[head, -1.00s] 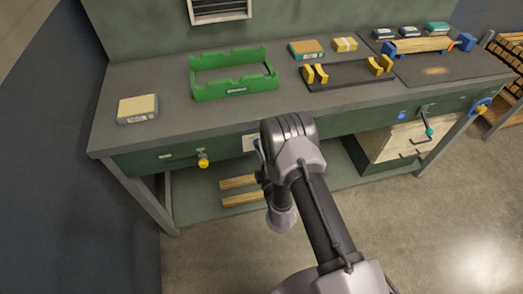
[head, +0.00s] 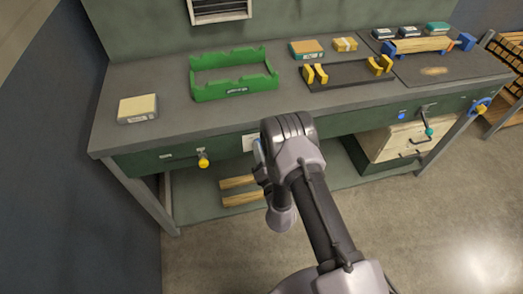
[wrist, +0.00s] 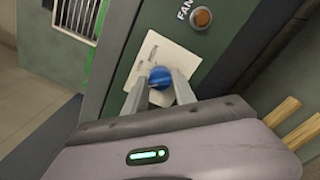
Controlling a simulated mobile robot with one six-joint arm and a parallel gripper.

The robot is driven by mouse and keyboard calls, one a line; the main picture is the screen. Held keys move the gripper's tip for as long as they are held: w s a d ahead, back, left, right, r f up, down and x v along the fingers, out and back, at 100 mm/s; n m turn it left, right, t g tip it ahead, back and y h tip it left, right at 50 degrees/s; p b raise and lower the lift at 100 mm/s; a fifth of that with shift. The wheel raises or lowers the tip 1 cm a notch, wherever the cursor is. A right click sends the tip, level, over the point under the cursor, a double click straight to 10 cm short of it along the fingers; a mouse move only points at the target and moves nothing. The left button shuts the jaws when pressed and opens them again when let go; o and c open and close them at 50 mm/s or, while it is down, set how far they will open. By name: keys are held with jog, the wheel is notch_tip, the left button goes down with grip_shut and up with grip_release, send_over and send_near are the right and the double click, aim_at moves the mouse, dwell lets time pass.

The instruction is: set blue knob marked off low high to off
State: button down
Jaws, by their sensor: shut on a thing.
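The blue knob (wrist: 160,77) sits on a pale marked plate (wrist: 150,50) on the green front panel in the wrist view. My gripper (wrist: 160,88) has one finger on each side of the knob and is shut on it. The plate's marks are too small and blurred to read, and my fingers cover part of the plate, so I cannot tell the setting. In the head view, part of the plate (head: 249,143) shows beside my arm. My arm hides most of the knob and the gripper there.
A yellow knob (head: 203,161) is on the bench front to the left. The bench top holds a green frame (head: 234,92), a black tray (head: 347,80) and several blocks. Wooden bars (head: 240,200) lie on the lower shelf.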

jog(key=shift+w+r+n, duration=0.1)
jog(key=shift+r+n, duration=0.1)
jog(key=shift+n, duration=0.3)
jog(key=c, duration=1)
grip_release()
jog(key=shift+f, duration=0.1)
jog(key=shift+f, duration=0.1)
